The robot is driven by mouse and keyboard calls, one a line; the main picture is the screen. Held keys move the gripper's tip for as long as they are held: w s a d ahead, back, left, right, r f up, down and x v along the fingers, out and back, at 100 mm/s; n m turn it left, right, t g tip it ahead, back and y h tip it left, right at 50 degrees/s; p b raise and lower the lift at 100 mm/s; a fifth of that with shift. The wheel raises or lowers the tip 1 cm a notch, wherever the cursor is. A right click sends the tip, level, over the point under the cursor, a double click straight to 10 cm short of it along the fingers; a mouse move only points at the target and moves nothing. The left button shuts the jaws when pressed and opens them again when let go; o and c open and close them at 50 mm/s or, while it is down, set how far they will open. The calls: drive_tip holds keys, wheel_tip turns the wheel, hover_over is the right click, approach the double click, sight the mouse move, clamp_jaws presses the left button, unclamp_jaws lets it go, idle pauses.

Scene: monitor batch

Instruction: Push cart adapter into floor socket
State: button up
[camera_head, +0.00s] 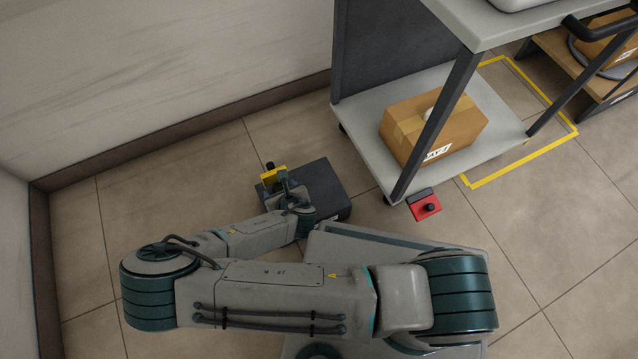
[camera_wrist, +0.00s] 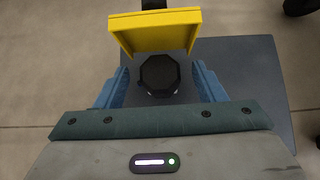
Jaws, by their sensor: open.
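A dark grey box (camera_head: 328,184), which looks like the floor socket, sits on the tiles near the wall. A yellow flap (camera_head: 273,175) stands at its left side; it also shows in the wrist view (camera_wrist: 155,24). A black eight-sided part (camera_wrist: 160,75), which looks like the adapter, lies just in front of the flap. My gripper (camera_head: 287,184) is over the left part of the box. Its blue fingers are open, one on each side of the black part.
A grey cart (camera_head: 370,92) stands to the right, with a cardboard box (camera_head: 462,122) on its lower shelf. Yellow tape (camera_head: 520,162) marks the floor. A wall runs behind; floor at left is clear.

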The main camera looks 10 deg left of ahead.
wheel_tip(320, 180, up, 5)
drive_tip(key=shift+r, duration=0.2)
drive_tip(key=shift+w+d+r, duration=0.1)
drive_tip(key=shift+d+r, duration=0.05)
drive_tip(key=shift+r, duration=0.1)
drive_tip(key=w+d+f+m+g+p, duration=0.1)
drive_tip(key=w+d+m+g+p, duration=0.1)
drive_tip(key=d+m+g+p, duration=0.1)
drive_tip(key=w+d+f+m+g+p, duration=0.1)
drive_tip(key=w+d+m+g+p, duration=0.1)
drive_tip(key=d+m+g+p, duration=0.1)
drive_tip(key=w+d+f+m+g+p, duration=0.1)
drive_tip(key=w+d+m+g+p, duration=0.1)
drive_tip(key=m, duration=0.6)
drive_tip(key=shift+w+d+g+h+p, duration=0.1)
drive_tip(key=shift+d+g+h+p, duration=0.3)
drive_tip(key=shift+g+p, duration=1.15)
drive_tip(key=shift+w+d+f+m+g+y, duration=0.15)
drive_tip(key=shift+w+d+f+m+y, duration=0.1)
drive_tip(key=shift+d+m, duration=0.15)
drive_tip(key=shift+w+d+f+m+g+y, duration=0.15)
drive_tip(key=shift+d+m+y, duration=0.1)
drive_tip(key=shift+m, duration=0.25)
drive_tip(key=shift+w+d+f+m+g+y+b, duration=0.1)
drive_tip(key=shift+w+d+m+g+y+b, duration=0.35)
drive_tip(key=shift+m+b, duration=0.4)
drive_tip(key=shift+d+m, duration=0.25)
